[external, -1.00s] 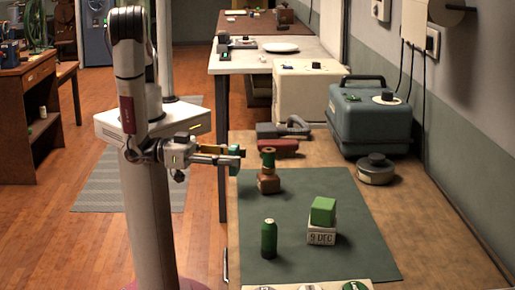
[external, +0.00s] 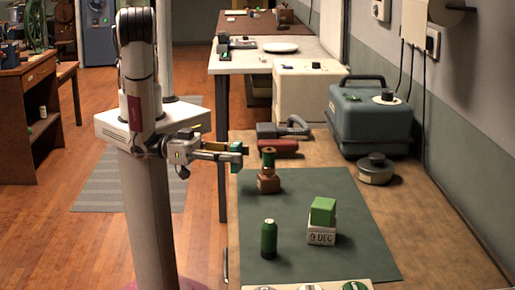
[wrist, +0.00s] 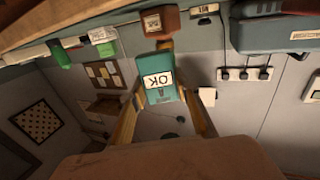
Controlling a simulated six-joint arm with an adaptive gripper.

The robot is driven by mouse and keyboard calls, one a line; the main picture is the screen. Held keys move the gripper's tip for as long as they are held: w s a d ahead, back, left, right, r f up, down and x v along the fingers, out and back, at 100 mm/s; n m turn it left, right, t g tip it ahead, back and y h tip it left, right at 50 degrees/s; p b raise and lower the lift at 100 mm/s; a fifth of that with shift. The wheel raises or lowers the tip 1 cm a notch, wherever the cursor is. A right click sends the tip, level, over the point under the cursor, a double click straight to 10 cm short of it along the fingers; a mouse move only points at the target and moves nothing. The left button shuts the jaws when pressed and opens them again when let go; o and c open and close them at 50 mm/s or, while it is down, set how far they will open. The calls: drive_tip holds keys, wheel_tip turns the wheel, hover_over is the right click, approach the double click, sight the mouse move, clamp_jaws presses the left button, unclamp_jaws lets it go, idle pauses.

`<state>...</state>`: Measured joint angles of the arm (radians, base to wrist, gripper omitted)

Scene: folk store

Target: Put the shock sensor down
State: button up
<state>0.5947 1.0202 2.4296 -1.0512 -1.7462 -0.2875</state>
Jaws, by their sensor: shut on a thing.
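A teal box with a white label reading OK, which I take to be the shock sensor (wrist: 157,72), sits between my gripper's two yellowish fingers (wrist: 160,96) in the wrist view. My gripper is shut on it. In the external view my gripper (external: 233,154) holds the sensor (external: 237,147) in the air near the left edge of the workbench, left of a stack of wooden blocks with a green-topped spool (external: 268,160). The sensor touches nothing but the fingers, as far as I can see.
A dark green mat (external: 325,205) covers the near bench. On it stand a green can (external: 269,238) and a green block (external: 322,211) on a white date block (external: 321,234). A red item (external: 284,148) and a blue-grey machine (external: 375,122) stand behind. The mat's right side is clear.

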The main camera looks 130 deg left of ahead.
drive_tip(key=shift+n+g+y, duration=0.3)
drive_tip(key=shift+y, duration=0.3)
drive_tip(key=shift+s+a+f, duration=0.1)
drive_tip(key=shift+a+f, duration=0.05)
drive_tip(key=shift+a, duration=1.15)
drive_tip(key=shift+s+a+f, duration=0.1)
drive_tip(key=shift+a, duration=1.15)
drive_tip(key=shift+a+f, duration=0.2)
drive_tip(key=shift+a, duration=0.05)
drive_tip(key=shift+d+g+y, duration=0.1)
drive_tip(key=shift+g+y, duration=0.2)
drive_tip(key=shift+g, duration=0.1)
drive_tip(key=shift+t, duration=0.4)
drive_tip(key=d, duration=0.7)
drive_tip(key=shift+d+r, duration=0.15)
drive_tip(key=shift+r, duration=0.05)
drive_tip(key=shift+w+h, duration=0.1)
drive_tip(key=shift+h, duration=0.4)
